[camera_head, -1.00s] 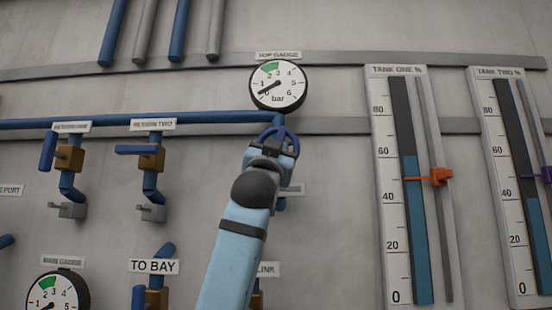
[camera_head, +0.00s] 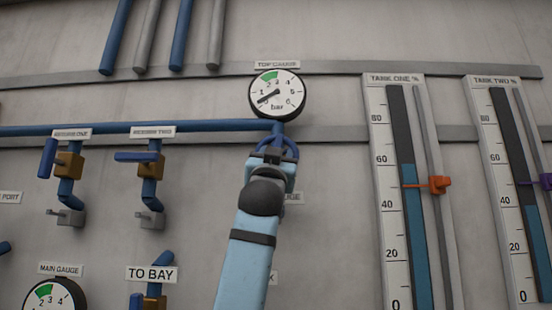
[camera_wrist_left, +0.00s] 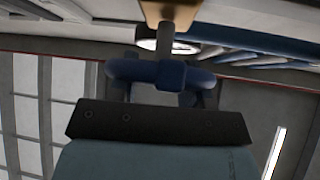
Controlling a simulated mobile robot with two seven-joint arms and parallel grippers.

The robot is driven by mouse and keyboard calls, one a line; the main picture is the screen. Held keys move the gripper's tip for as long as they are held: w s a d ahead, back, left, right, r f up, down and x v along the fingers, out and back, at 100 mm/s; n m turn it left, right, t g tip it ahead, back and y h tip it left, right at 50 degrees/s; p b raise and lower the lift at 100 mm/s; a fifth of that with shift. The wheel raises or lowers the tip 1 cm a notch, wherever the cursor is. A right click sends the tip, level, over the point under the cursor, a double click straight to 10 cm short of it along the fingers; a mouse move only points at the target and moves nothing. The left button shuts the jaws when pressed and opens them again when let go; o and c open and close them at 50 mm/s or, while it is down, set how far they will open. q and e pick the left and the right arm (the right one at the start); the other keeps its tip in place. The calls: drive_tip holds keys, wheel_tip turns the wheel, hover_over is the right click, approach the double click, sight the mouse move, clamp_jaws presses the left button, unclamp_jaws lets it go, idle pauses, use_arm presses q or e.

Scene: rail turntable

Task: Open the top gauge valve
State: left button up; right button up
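The top gauge (camera_head: 276,95) is a round white dial with a green band, and its needle points low left near 0. Below it, a blue handwheel (camera_head: 289,144) sits on the blue pipe's end. My left gripper (camera_head: 274,155) is at this wheel and hides its lower part. In the left wrist view the wheel (camera_wrist_left: 160,74) lies just beyond my dark palm, with my dark fingers (camera_wrist_left: 162,94) spread apart near its two ends. Whether they press on the wheel cannot be told. My right gripper is out of view.
A blue pipe (camera_head: 100,128) runs left from the wheel. Lever valves (camera_head: 68,165) and (camera_head: 150,165) stand on the left. The tank one gauge (camera_head: 395,200) with an orange pointer (camera_head: 440,185) is on the right. A label below the wheel is partly hidden by my arm.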

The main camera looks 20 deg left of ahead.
use_arm(q)
drive_tip(key=b+v, duration=0.3)
drive_tip(key=v, duration=1.1)
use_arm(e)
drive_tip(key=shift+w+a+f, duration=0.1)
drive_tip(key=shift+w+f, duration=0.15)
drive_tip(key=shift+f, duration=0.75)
use_arm(q)
drive_tip(key=shift+w, duration=0.15)
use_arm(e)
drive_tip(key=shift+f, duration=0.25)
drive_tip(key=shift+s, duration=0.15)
